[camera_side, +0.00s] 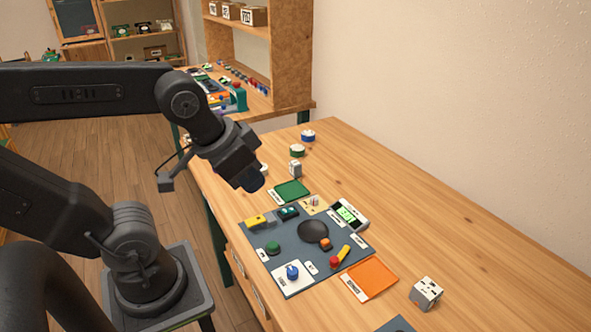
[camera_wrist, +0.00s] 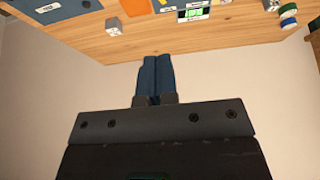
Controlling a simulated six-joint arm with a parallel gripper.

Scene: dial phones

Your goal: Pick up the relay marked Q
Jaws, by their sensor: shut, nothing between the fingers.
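No letter Q can be read on any block. A pale grey block with dark markings (camera_side: 426,293) sits on the bare table at the front right; it also shows in the wrist view (camera_wrist: 113,26). A smaller grey block (camera_side: 295,168) stands near the round pucks at the back; a grey block at the top right of the wrist view (camera_wrist: 271,5) appears to be the same one. My gripper (camera_side: 253,183) is above the table's left side, left of the green pad. Its blue fingers (camera_wrist: 155,75) are together and empty, apart from both blocks.
A dark panel (camera_side: 290,240) with buttons, a lit green display (camera_side: 346,215) and a black dome (camera_side: 313,231) lies mid-table. A green pad (camera_side: 291,191) and an orange pad (camera_side: 372,277) flank it. Pucks, one blue-and-white (camera_side: 308,136), stand behind. The table's right side is clear.

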